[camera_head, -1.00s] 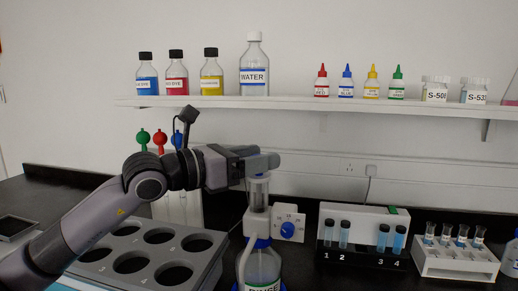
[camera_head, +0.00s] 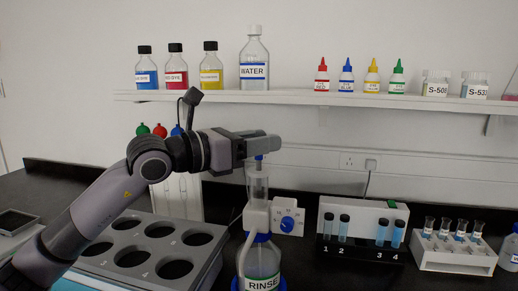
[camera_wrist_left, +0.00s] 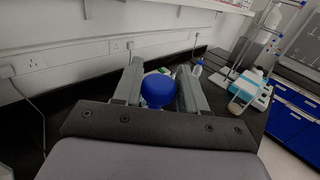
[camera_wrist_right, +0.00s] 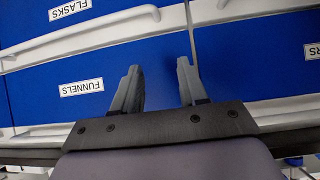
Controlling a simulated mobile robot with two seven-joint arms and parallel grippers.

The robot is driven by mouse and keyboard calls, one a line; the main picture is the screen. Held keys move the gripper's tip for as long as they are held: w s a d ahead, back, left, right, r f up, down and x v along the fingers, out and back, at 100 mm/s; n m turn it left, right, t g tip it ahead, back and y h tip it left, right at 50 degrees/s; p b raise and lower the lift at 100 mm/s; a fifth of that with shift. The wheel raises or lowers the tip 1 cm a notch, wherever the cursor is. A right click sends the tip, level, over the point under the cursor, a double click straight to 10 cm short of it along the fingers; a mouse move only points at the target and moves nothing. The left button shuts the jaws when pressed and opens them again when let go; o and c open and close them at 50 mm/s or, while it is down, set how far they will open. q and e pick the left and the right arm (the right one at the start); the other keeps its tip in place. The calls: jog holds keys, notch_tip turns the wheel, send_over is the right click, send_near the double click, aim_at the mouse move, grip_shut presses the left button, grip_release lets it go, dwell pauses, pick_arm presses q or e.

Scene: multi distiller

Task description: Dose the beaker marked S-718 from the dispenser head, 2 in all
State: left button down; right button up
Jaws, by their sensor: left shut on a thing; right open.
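The dispenser head (camera_head: 257,217) is white with a blue dial (camera_head: 287,224) and sits on a clear bottle labelled RINSE (camera_head: 262,262). A clear barrel (camera_head: 258,185) stands upright on it. My left gripper (camera_head: 264,143) is at the top of this barrel, shut on the blue plunger knob, of which a little blue shows below the fingers. In the left wrist view the round blue knob (camera_wrist_left: 158,90) sits between the fingers. No beaker marked S-718 can be read in these views. My right gripper (camera_wrist_right: 160,85) is open and empty, in front of blue drawers.
A grey rack with round holes (camera_head: 150,250) stands at left. A rack of capped vials (camera_head: 362,251) and a white rack (camera_head: 455,258) stand at right. The shelf (camera_head: 320,101) above holds dye bottles, a WATER bottle, dropper bottles and jars marked S-508 and S-533.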

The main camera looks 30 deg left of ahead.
pick_arm(q)
jog(key=c, duration=0.7)
grip_release()
jog(key=shift+c, duration=0.2)
jog(key=shift+s, duration=0.1)
jog(key=shift+s+a+f+b, duration=0.15)
jog(key=shift+s+a+b, duration=0.05)
jog(key=shift+b, duration=0.1)
jog(key=b+v, duration=0.3)
jog(key=v, duration=0.3)
jog(key=shift+s, duration=0.2)
jog(key=shift+a, duration=0.1)
